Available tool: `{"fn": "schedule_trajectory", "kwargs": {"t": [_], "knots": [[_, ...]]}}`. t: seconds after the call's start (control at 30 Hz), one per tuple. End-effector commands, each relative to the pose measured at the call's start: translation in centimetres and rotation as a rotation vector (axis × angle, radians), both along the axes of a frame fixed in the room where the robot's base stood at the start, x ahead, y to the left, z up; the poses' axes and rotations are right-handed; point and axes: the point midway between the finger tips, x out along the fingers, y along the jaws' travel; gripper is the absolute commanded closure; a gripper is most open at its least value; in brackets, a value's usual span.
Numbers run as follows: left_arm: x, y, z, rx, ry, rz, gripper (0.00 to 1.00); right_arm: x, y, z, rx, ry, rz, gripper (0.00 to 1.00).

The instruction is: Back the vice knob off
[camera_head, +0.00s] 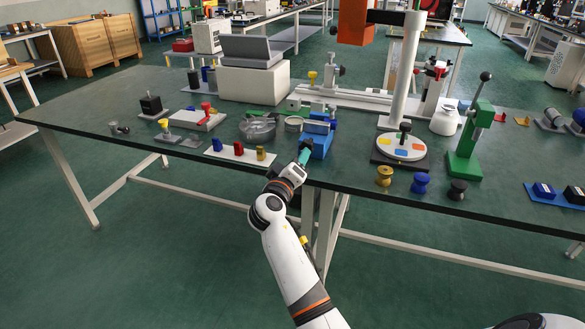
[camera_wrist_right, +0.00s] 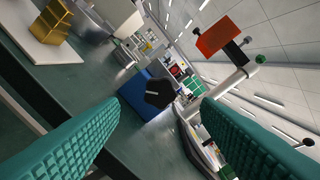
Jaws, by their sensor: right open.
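The blue vice (camera_head: 322,140) stands near the front edge of the green table. Its black knob (camera_wrist_right: 159,92) shows in the right wrist view, facing me in front of the blue vice body (camera_wrist_right: 133,92). My right gripper (camera_head: 304,152) reaches in at the vice's front and hides the knob in the head view. In the wrist view its two teal fingers are wide apart, with the knob seen between and beyond their tips. I cannot tell whether the tips are level with the knob; neither finger visibly touches it. My left gripper is not in view.
Bare tabletop lies at front left.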

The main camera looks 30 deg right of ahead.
Motion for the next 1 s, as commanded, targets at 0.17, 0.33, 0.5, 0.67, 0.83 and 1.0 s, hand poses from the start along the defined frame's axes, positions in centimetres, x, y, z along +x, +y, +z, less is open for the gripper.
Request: {"fn": "schedule_trajectory", "kwargs": {"t": [0.17, 0.33, 0.5, 0.67, 0.83, 1.0], "knots": [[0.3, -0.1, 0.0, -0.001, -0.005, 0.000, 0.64, -1.6, 1.8, 0.0, -0.001, 0.001, 0.000, 0.43], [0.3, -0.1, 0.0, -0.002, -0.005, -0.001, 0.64, -2.0, 2.4, 0.0, 0.000, 0.000, 0.000, 0.43], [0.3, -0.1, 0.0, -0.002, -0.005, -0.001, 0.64, -2.0, 2.4, 0.0, -0.001, 0.000, -0.001, 0.43], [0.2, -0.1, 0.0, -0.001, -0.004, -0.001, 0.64, -2.0, 2.4, 0.0, -0.001, 0.000, -0.001, 0.43], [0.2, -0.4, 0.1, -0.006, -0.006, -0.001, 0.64, -2.1, 2.4, -0.3, 0.002, 0.004, 0.002, 0.43], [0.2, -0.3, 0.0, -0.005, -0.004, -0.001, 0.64, -3.2, 2.9, -5.7, 0.079, 0.088, 0.049, 0.43]]}}
